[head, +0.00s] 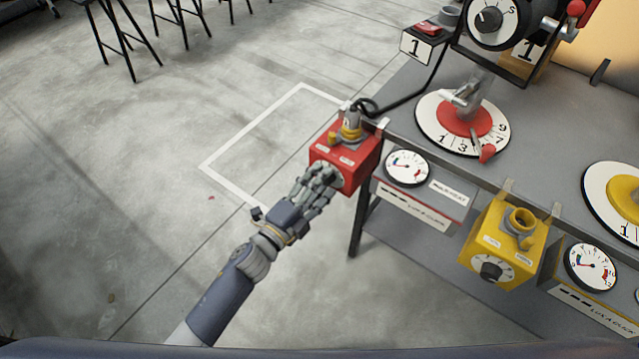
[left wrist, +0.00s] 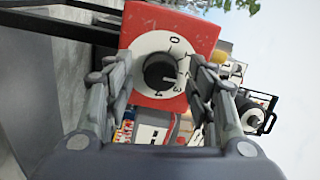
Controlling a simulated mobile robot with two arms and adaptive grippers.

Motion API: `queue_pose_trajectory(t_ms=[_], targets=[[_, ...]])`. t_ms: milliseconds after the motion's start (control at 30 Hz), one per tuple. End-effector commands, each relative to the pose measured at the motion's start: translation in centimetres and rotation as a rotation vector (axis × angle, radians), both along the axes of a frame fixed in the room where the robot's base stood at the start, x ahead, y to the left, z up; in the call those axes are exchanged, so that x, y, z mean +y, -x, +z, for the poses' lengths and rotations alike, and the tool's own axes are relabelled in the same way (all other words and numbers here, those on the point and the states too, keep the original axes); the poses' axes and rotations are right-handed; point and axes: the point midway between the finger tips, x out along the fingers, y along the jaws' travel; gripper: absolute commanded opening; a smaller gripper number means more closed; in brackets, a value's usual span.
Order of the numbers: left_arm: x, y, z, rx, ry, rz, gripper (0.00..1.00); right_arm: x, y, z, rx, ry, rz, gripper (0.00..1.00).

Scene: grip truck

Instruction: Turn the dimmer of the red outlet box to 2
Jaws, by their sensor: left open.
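The red outlet box (head: 345,150) hangs at the left edge of the grey bench in the head view, with a plug and cable on top. My left gripper (head: 324,178) is at its front face and partly covers the dial there. In the left wrist view, the red box (left wrist: 197,32) shows a white dial with numbers 0 to 4 and a black dimmer knob (left wrist: 160,71). My left gripper (left wrist: 160,88) is open, one finger on each side of the dial. Contact with the knob and its exact setting are unclear. My right gripper is not in view.
A yellow outlet box (head: 500,243) with its own knob hangs further right. A round gauge (head: 407,168) sits beside the red box. A red and white numbered dial (head: 462,122) lies on the bench (head: 545,130).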

Motion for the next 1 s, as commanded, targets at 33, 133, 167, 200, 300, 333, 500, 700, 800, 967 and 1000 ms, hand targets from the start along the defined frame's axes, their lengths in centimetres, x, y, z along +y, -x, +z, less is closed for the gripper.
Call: queue_pose_trajectory(t_ms=[33,133,167,200,300,333,500,700,800,967,1000], targets=[[0.0,0.0,0.0,0.0,0.0,0.0,0.51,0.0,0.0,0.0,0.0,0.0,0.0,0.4],[0.1,0.1,0.0,0.0,0.0,0.0,0.51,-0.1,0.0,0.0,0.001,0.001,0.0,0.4],[0.2,0.3,0.0,0.001,-0.001,0.0,0.51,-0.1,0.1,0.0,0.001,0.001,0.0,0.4],[0.4,0.5,-0.1,0.001,-0.001,0.001,0.51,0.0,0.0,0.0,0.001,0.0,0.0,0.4],[1.2,1.5,-0.1,0.003,-0.001,0.0,0.51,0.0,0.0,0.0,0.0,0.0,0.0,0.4],[1.4,2.0,-0.1,0.002,0.0,0.001,0.51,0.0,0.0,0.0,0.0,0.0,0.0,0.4],[3.5,4.8,-0.2,0.004,-0.002,0.0,0.51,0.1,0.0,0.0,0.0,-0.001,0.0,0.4],[5.6,7.7,-0.1,0.002,0.0,0.001,0.51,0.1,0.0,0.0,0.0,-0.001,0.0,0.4],[6.3,8.7,-0.1,0.002,0.001,0.0,0.51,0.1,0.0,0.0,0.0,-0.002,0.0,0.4],[7.0,9.6,0.0,0.001,-0.001,0.001,0.51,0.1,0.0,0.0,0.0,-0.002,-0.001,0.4],[7.0,9.7,0.0,0.001,-0.001,0.0,0.51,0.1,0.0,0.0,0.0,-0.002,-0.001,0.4]])
